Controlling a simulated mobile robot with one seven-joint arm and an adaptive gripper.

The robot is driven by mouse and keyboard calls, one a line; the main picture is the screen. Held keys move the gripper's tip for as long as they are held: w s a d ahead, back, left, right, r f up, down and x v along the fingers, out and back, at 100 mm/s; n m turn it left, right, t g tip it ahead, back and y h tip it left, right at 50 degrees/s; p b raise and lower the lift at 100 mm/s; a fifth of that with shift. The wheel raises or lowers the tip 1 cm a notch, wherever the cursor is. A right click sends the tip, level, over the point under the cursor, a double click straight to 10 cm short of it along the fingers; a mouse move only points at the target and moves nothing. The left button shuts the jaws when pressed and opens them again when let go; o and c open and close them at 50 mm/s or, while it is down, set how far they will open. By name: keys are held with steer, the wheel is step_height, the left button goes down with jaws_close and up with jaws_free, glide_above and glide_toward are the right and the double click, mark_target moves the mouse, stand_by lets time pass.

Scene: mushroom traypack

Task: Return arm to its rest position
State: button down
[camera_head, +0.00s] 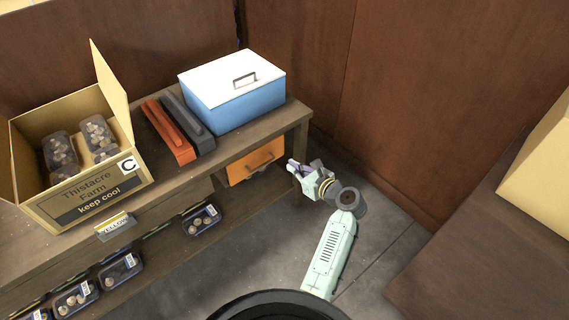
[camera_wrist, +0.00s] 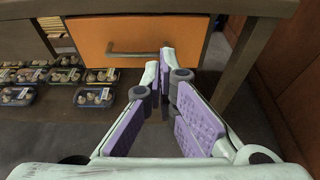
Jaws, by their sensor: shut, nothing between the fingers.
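My gripper (camera_head: 293,167) is at the end of my pale green arm, beside the right end of the wooden table (camera_head: 291,116) and below its top. In the wrist view, my gripper (camera_wrist: 164,58) has purple-padded fingers whose tips meet, with nothing between them. It points toward an orange drawer (camera_wrist: 138,40) with a dark handle, under the table top. The orange drawer also shows in the head view (camera_head: 256,161). A gap between fingertips and drawer cannot be judged exactly.
On the table are an open cardboard box (camera_head: 52,210) with mushroom packs, an orange and a grey bar-shaped object, and a blue box with a white lid (camera_head: 232,77). Several mushroom trays (camera_head: 201,219) lie lower down. A brown surface (camera_head: 490,245) stands at right. Floor between is clear.

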steer(key=shift+v, duration=0.85)
